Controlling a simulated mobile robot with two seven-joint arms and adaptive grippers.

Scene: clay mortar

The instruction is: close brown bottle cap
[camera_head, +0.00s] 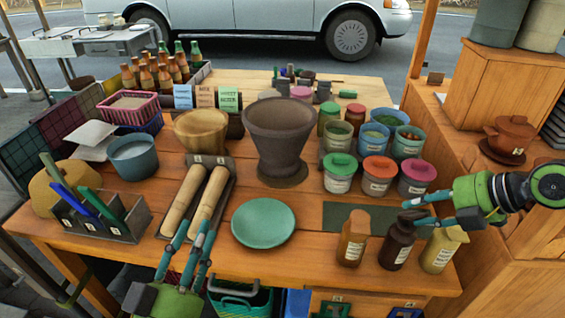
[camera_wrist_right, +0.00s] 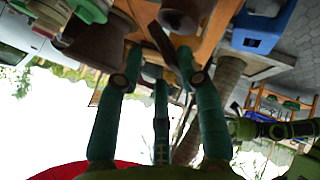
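The dark brown bottle (camera_head: 396,247) stands upright near the table's front edge, between an amber bottle (camera_head: 351,243) and a yellow bottle (camera_head: 438,253). Its top is dark; I cannot tell whether a cap is seated on it. My right gripper (camera_head: 410,213) reaches in from the right with its fingers apart around the height of the bottle's top, overlapping it in the head view. In the right wrist view its spread fingers (camera_wrist_right: 157,65) hold nothing, and a dark brown rounded thing lies beyond them. My left gripper (camera_head: 195,235) is open and empty over the front edge, below the rolling pins.
A teal plate (camera_head: 264,222) lies left of the bottles. Lidded jars (camera_head: 375,176) stand behind them. A large clay mortar (camera_head: 279,135) stands mid-table. Two rolling pins (camera_head: 208,202) lie on a dark tray. A wooden cabinet (camera_head: 505,95) is at right.

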